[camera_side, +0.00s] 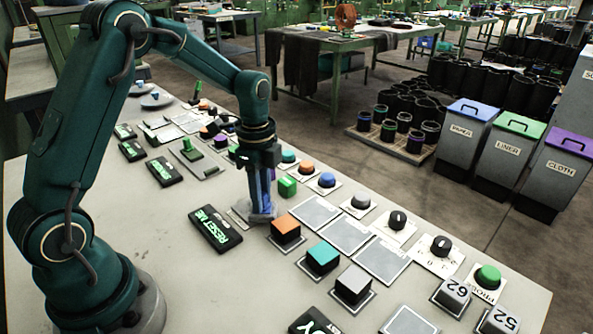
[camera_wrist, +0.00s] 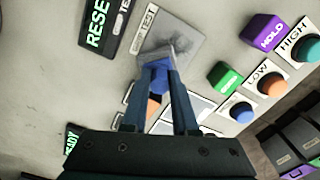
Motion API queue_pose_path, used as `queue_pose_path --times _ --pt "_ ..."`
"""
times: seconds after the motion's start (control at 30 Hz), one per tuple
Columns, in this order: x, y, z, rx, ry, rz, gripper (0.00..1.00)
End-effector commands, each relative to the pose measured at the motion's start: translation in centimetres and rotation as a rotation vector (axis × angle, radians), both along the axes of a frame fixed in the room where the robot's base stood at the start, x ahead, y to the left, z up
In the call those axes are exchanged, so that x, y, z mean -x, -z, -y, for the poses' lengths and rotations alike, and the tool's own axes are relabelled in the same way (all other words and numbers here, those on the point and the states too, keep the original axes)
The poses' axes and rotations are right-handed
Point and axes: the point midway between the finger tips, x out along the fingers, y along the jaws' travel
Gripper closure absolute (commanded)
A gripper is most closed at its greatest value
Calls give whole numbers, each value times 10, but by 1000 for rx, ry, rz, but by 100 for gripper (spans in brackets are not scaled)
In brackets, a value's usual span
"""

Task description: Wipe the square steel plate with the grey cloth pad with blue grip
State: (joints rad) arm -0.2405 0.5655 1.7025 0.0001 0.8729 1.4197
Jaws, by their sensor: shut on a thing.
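My gripper (camera_side: 262,180) points down and is shut on the blue grip (camera_wrist: 155,78) of the cloth pad. The grey pad (camera_side: 263,217) is below the fingers, low over a square steel plate (camera_side: 238,216). In the wrist view the pad (camera_wrist: 158,56) overlaps the plate (camera_wrist: 190,42), which has a label reading TEST along one side. The pad appears to rest on the plate, though firm contact is hard to tell. The pad and fingers hide part of the plate.
A black RESET display (camera_side: 215,229) lies just left of the plate. Several flat grey panels (camera_side: 345,235) lie further right. The table's left front is clear.

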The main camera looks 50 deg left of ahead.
Motion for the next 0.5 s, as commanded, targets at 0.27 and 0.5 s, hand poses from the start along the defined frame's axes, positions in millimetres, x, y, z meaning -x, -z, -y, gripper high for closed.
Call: queue_pose_path --times 0.27,0.5 --pt "0 0 -24 -1 -4 0 100" --pt "0 0 -46 -1 -4 -1 100"
